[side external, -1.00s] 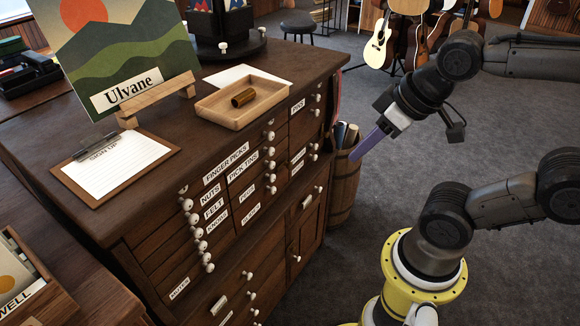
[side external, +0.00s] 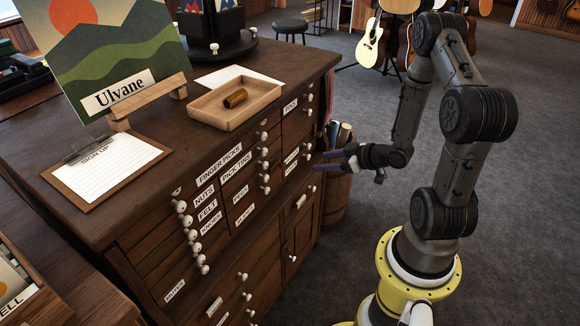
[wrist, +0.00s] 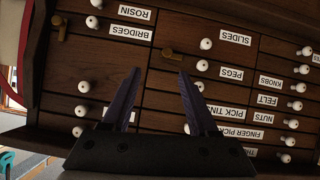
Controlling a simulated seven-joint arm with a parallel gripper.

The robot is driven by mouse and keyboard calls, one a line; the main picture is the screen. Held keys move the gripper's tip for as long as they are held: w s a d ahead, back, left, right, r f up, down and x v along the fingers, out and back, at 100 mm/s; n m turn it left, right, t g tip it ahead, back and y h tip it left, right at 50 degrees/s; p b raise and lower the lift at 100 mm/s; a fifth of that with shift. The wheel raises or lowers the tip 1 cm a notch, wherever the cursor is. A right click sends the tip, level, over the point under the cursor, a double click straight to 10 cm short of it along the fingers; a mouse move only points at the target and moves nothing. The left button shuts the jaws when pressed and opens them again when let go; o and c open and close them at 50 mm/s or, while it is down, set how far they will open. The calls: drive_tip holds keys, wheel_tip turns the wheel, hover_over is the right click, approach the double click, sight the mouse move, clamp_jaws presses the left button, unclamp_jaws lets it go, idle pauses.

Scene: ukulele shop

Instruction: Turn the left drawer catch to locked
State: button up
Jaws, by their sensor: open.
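The wooden drawer cabinet (side external: 110,215) stands left of my arm in the side view. The wrist view shows its front upside down, with two small brass catches. One catch (wrist: 172,54) is on the dark post beside the PEGS drawer, its short lever pointing right in the picture; with the cabinet upright this is the left one. The other catch (wrist: 58,20) is by the BRIDGES drawer. Their locked sides cannot be told. My gripper (wrist: 157,75) is open and empty, facing the front, apart from both catches. In the side view my gripper (side external: 335,160) is beside the cabinet's right part.
White round knobs (wrist: 206,44) stick out from the drawers around the catches. A barrel (side external: 337,190) with rolled items stands behind my gripper at the cabinet's end. A wooden tray (side external: 215,112) sits on top. Open floor (side external: 520,180) lies to the right.

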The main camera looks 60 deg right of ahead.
sight(285, 166)
drive_tip(key=shift+m+t, duration=0.4)
drive_tip(key=shift+t, duration=0.4)
drive_tip(key=x, duration=0.4)
drive_tip(key=a+f+x, duration=0.1)
drive_tip(key=x, duration=0.8)
drive_tip(key=shift+s+a+f, duration=0.2)
drive_tip(key=shift+s+a, duration=0.1)
clamp_jaws()
